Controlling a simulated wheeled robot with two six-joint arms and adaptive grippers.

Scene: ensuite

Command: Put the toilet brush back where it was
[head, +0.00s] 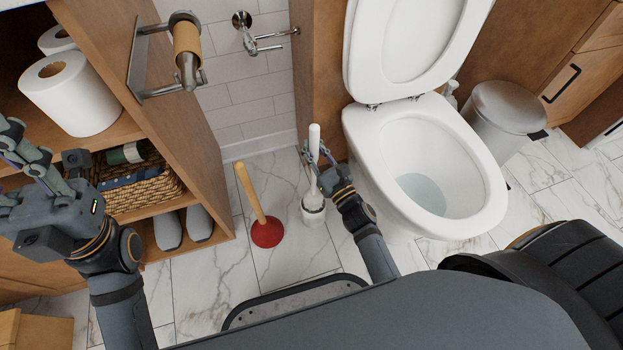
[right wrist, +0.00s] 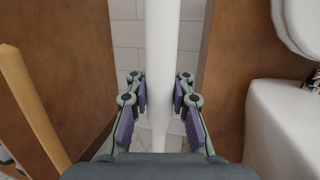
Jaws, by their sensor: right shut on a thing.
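The toilet brush (head: 314,140) has a white handle and stands nearly upright between the plunger and the toilet. My right gripper (head: 318,167) is shut on its handle; in the right wrist view the white handle (right wrist: 162,60) runs between both finger pads. The brush's lower end is at a whitish round holder (head: 313,212) on the floor, with a dark band near its top. I cannot tell how deep the brush sits in it. My left gripper (head: 18,160) is by the shelf, its fingers apart and empty, partly cut off by the picture edge.
A red plunger (head: 267,232) with a wooden handle stands left of the brush. The toilet (head: 440,170), lid up, is close on the right. A wooden shelf (head: 185,120) with toilet rolls and a basket (head: 145,190) stands left. A bin (head: 505,112) is behind the toilet.

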